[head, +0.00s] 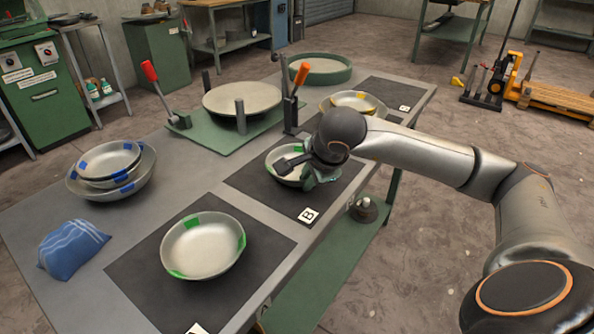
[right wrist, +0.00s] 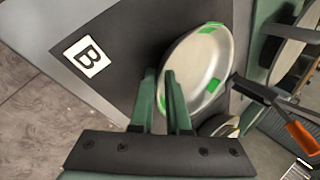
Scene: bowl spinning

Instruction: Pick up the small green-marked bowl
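The small green-marked bowl (head: 276,157) is pale with green rim patches and sits on the dark mat marked B. It also shows in the right wrist view (right wrist: 205,65). My right gripper (head: 312,178) is at the bowl's near right rim, and the hand hides part of that side. In the right wrist view its two green fingers (right wrist: 160,75) stand a little apart, one outside the rim and one over the inside. Contact with the wall is not clear. A larger green-marked bowl (head: 203,246) sits on the front mat. My left gripper is out of view.
Blue-marked bowls (head: 108,162) are stacked at left near a blue cloth (head: 73,248). Yellow-marked bowls (head: 352,101) sit at the back right. A round disc (head: 242,97) and an orange-handled lever (head: 300,75) stand behind the small bowl. The table's right edge is close.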

